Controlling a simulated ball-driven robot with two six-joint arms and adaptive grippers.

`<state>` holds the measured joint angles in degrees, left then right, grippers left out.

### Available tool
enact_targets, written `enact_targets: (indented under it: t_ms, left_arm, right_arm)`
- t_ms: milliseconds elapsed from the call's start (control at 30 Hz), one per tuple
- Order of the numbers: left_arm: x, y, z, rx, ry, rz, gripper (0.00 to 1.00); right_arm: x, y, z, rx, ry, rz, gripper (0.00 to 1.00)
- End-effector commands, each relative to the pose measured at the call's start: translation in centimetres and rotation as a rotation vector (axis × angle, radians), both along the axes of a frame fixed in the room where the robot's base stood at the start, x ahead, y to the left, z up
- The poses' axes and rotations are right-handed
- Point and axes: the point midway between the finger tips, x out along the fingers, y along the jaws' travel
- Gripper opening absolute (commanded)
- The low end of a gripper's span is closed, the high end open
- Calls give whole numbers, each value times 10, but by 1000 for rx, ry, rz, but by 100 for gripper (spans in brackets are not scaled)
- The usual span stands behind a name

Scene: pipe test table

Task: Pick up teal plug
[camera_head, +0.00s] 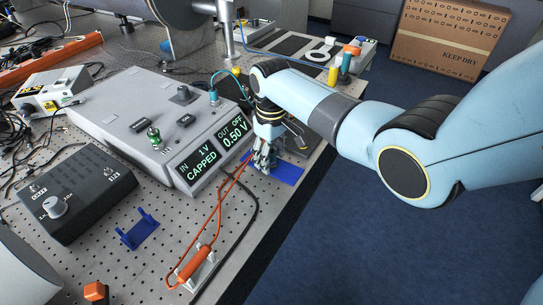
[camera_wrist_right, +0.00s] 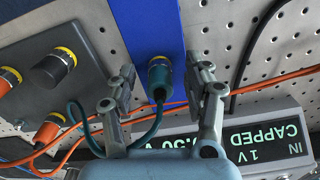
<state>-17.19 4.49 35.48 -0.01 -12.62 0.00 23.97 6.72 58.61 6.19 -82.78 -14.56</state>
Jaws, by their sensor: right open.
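The teal plug (camera_wrist_right: 160,76), with a yellow ring at its end, shows in the right wrist view against a blue holder (camera_wrist_right: 148,30). A teal cable (camera_wrist_right: 150,130) loops beside it. My right gripper (camera_wrist_right: 160,72) is open, with one finger on each side of the plug and visible gaps between. In the head view my right gripper (camera_head: 264,163) points down beside the blue holder (camera_head: 288,173), and it hides the plug there. My left gripper is not in view.
A grey box with displays (camera_head: 165,120) stands close left of the gripper. Orange cables (camera_head: 218,215) run in front, to an orange probe (camera_head: 194,262). A dark box with orange-ended connectors (camera_wrist_right: 50,70) is nearby in the wrist view. The table's right edge is close.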

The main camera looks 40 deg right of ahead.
Motion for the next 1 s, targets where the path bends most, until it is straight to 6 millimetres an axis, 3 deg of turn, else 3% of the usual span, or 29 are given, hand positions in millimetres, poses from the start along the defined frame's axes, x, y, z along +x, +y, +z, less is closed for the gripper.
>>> enact_targets:
  t_ms: [133, 500, 833, 1000]
  left_arm:
    - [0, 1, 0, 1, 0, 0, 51]
    - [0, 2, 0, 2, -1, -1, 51]
    - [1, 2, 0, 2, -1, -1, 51]
    - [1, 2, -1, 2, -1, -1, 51]
  right_arm:
    - [0, 0, 0, 0, 0, 0, 49]
    - [0, 0, 0, 0, 0, 0, 0]
    - [0, 0, 4, 0, -1, 0, 0]
    - [1, -1, 23, -1, -3, 0, 0]
